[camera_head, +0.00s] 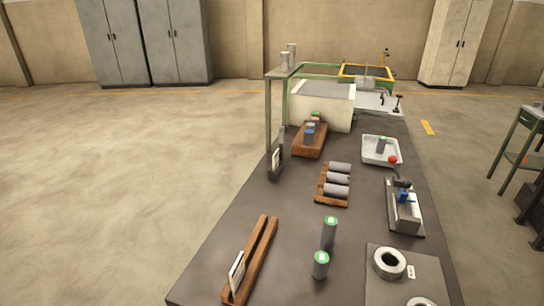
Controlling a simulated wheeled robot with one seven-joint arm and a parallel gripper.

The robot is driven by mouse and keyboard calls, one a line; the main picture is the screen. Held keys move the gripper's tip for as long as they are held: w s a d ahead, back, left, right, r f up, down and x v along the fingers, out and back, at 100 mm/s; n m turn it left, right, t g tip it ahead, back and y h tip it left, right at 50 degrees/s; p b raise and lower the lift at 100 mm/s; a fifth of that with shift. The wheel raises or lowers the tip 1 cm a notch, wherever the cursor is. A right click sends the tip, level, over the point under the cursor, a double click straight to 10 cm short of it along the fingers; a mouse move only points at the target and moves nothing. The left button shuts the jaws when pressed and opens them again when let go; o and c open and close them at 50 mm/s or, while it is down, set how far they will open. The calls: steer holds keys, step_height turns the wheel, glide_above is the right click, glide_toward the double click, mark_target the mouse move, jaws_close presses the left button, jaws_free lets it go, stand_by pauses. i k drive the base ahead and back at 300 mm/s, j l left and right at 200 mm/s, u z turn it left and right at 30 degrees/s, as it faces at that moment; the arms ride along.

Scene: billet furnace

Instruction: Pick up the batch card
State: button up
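A white card (237,272) stands upright at the near end of a slotted wooden rack (262,250) at the front left of the dark bench; it looks like the batch card, but its print is too small to read. A second pale card (276,158) stands in a dark holder (275,171) at the bench's left edge further back. I cannot tell for certain which one is the batch card. My gripper is not in view.
Two green-topped grey cylinders (321,265) stand right of the rack. The floor (130,200) left of the bench is clear.

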mark_target(275, 156)
steer(key=i+j+z, duration=0.1)
steer(key=j, duration=0.5)
steer(key=i+j+z, duration=0.15)
steer(key=j, duration=0.45)
steer(key=i+j+z, duration=0.1)
steer(key=j, duration=0.55)
steer(key=i+j+z, duration=0.15)
steer(key=j, duration=0.5)
